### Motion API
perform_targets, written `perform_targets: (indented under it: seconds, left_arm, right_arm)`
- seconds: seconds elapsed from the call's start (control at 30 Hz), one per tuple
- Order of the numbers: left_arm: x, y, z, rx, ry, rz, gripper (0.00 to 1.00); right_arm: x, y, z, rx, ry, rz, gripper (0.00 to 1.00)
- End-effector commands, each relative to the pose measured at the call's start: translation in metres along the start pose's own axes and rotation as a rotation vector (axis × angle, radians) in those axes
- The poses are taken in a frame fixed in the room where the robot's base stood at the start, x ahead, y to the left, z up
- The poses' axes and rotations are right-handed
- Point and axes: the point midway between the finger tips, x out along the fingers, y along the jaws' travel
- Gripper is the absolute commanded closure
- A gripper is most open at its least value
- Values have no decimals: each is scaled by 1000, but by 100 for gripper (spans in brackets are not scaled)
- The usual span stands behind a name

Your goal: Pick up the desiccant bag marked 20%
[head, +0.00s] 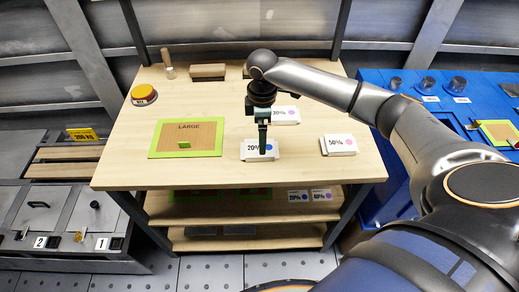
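The desiccant bag marked 20% (250,153) is a white packet with a blue dot, lying flat near the front middle of the wooden workbench. My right gripper (262,150) comes down from above, its fingers in front of the bag's middle, over part of its label. The fingers appear edge-on as one dark bar, so their opening is hidden. I cannot tell whether they touch the bag. My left gripper is out of view.
A bag marked 30% (287,116) lies behind, and one marked 50% (339,145) lies to the right. A green-edged mat marked LARGE (188,130) lies left. An orange button (144,94) sits at the back left. A blue bench (378,90) stands at the right.

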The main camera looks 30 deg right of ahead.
Motion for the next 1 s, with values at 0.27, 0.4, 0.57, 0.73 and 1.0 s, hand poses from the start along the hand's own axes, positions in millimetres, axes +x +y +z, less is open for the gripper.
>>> perform_targets:
  seconds: [0.27, 0.4, 0.57, 0.73, 1.0]
  left_arm:
    - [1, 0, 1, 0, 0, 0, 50]
    - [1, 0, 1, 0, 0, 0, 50]
    - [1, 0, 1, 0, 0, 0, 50]
    - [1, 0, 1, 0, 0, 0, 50]
    - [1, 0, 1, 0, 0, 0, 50]
  right_arm:
    - [40, 0, -5, 1, -2, -3, 0]
    - [50, 1, -5, 0, -2, 0, 0]
    - [50, 1, -5, -1, -2, 0, 0]
    - [50, 1, -5, -1, -2, 0, 12]
    - [50, 1, -5, -1, -2, 0, 43]
